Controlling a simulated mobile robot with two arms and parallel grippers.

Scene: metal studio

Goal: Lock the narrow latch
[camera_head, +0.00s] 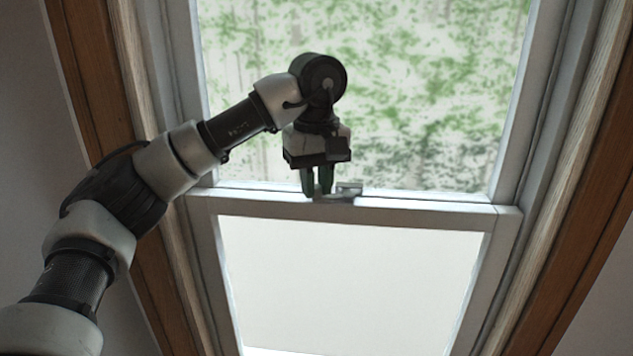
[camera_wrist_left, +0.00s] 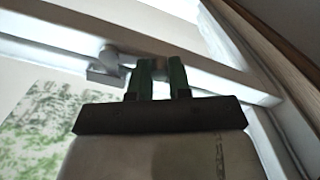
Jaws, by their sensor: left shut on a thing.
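The narrow latch (camera_head: 347,189) is a small grey metal piece on the white middle rail (camera_head: 420,208) of the window. It also shows in the left wrist view (camera_wrist_left: 104,71), where part of it runs behind my fingers. My left gripper (camera_head: 317,191) points down at the rail from above, its two green fingers close together. In the left wrist view the left gripper (camera_wrist_left: 161,66) is shut on the latch's lever part, which the fingers mostly hide. The latch body sticks out to the right of the fingers in the head view. My right gripper is in neither view.
The upper window pane (camera_head: 430,90) shows green foliage, and the lower pane (camera_head: 345,285) is pale. White side frames and brown wooden trim (camera_head: 575,190) border the window. The rail to the right of the latch is clear.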

